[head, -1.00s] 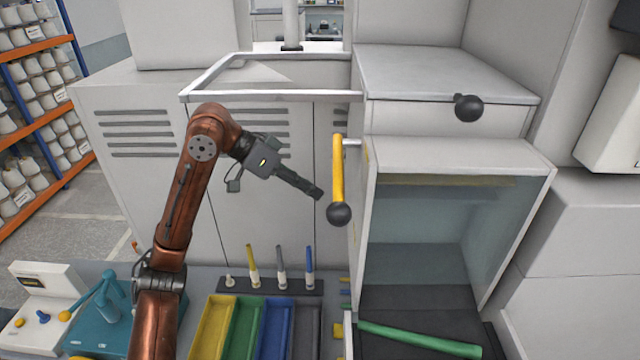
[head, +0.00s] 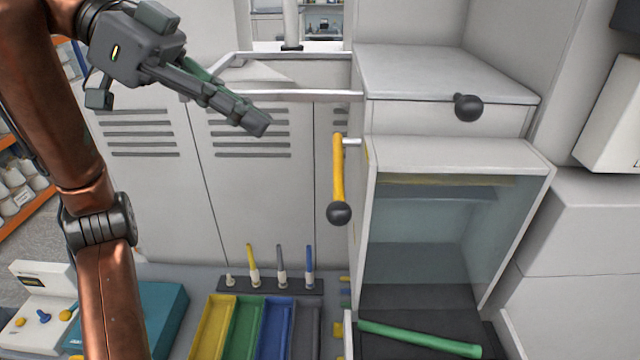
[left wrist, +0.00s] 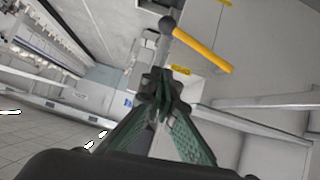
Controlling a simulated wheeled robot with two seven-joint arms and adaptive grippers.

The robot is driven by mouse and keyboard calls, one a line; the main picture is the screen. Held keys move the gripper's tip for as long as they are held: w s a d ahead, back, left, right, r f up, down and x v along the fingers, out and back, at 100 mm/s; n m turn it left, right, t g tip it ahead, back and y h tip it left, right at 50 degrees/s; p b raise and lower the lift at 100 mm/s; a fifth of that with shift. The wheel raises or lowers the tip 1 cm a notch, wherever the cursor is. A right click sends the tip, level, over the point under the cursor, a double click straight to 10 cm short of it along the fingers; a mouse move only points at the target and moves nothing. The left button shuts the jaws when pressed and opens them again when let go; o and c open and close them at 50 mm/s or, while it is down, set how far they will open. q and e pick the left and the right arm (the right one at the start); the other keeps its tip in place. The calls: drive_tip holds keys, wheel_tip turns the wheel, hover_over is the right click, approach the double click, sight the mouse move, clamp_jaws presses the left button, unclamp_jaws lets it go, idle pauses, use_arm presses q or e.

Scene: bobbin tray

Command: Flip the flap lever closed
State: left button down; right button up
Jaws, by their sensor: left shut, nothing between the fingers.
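The flap lever (head: 338,175) is a yellow bar with a black ball knob on the left side of the glass-fronted cabinet. It hangs down with the knob at the bottom. It also shows in the left wrist view (left wrist: 203,50), beyond the fingertips. My left gripper (head: 258,122) is shut and empty, up and to the left of the lever and apart from it. Its closed fingers also show in the left wrist view (left wrist: 160,85). My right gripper is not in view.
A metal frame rail (head: 270,95) runs behind the left fingers. A black knob (head: 468,108) sits on the cabinet's upper drawer. Coloured trays (head: 243,325) and upright bobbin pegs stand below. A green tube (head: 420,340) lies at the cabinet's base.

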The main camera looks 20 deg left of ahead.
use_arm(q)
drive_tip(key=a+f+x, duration=0.1)
drive_tip(key=f+x, duration=0.1)
drive_tip(key=x, duration=1.1)
drive_tip(key=shift+s+a+f+p, duration=0.25)
drive_tip(key=shift+a+p, duration=0.05)
drive_tip(key=shift+w, duration=0.1)
